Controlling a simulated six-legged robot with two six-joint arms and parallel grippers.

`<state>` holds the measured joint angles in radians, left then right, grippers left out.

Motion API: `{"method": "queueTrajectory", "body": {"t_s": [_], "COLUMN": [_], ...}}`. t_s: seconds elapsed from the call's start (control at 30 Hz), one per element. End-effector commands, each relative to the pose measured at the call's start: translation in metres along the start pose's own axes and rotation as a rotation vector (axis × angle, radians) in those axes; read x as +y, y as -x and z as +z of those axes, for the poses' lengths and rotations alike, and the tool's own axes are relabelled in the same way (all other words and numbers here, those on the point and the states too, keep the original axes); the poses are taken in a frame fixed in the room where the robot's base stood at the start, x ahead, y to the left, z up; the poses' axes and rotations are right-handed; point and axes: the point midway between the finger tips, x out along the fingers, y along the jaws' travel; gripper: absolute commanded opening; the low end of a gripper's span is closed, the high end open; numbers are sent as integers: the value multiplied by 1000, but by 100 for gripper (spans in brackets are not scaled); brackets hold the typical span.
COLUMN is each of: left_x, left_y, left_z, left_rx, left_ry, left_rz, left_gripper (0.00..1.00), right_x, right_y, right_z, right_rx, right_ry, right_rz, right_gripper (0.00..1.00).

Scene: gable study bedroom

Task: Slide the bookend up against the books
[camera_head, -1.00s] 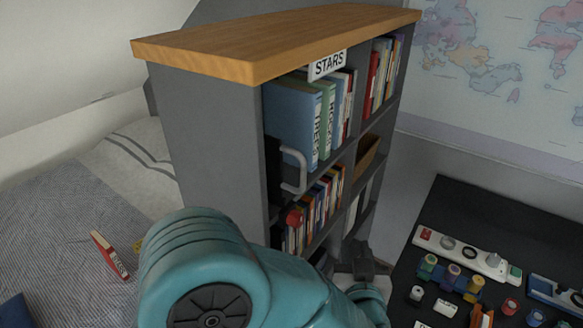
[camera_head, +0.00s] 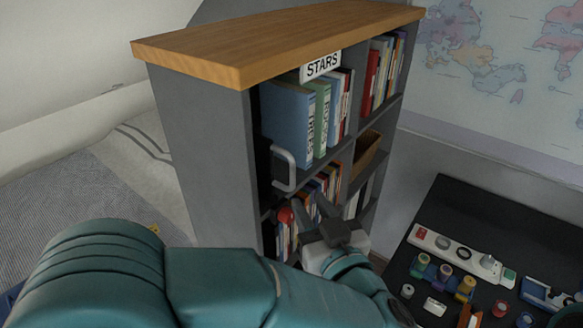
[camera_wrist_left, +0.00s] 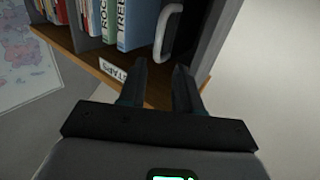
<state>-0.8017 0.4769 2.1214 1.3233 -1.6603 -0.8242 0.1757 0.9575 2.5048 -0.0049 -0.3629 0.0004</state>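The bookend (camera_head: 285,169) shows as a pale grey U-shaped handle at the left end of the upper shelf compartment. Its dark body blends into the shadow by the side wall. The row of books begins to its right with a thick blue book (camera_head: 286,124), then a green one (camera_head: 322,117). I cannot tell whether bookend and blue book touch. My left gripper (camera_head: 318,208) is open and empty, below and right of the handle, before the lower books. In the left wrist view, which is upside down, its two fingers (camera_wrist_left: 162,80) stand apart and the handle (camera_wrist_left: 166,32) is beyond them.
The grey bookcase (camera_head: 205,150) has a wooden top and a STARS sign (camera_head: 320,66) over the compartment. Lower books (camera_head: 324,185) and a brown box (camera_head: 366,152) fill other compartments. A black table (camera_head: 455,210) with small items stands right. A bed (camera_head: 50,205) is left.

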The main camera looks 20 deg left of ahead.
Motion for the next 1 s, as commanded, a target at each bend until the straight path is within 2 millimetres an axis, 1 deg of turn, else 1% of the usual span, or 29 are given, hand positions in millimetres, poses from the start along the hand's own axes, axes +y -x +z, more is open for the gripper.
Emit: {"method": "queueTrajectory", "body": {"t_s": [0.03,0.2,0.3,0.4,0.5,0.6,0.87,0.9,1.0], "left_x": [-1,0,1,1,2,2,2,2,2], "left_y": [-14,-54,-74,-91,-101,-107,-109,-108,-108], "left_z": [-2,-2,-2,-1,-1,0,0,0,0], "left_rx": [-3,-2,-2,-2,0,-1,0,0,0], "left_ry": [-1,0,0,0,0,0,0,0,0], "left_rz": [-6,-5,-4,-4,-3,-2,-1,-1,-1], "left_gripper": [33,33,33,33,33,33,33,30,0], "right_x": [-2,-4,-6,-7,-8,-8,-8,-8,-8], "right_y": [5,13,17,20,22,22,22,22,22], "right_z": [0,0,0,0,0,0,0,0,0], "right_rx": [0,0,0,0,0,0,0,0,0], "right_ry": [0,0,0,0,0,0,0,0,0], "right_rz": [0,0,0,0,0,0,0,0,0], "right_gripper": [43,43,43,43,43,43,43,43,43]}}
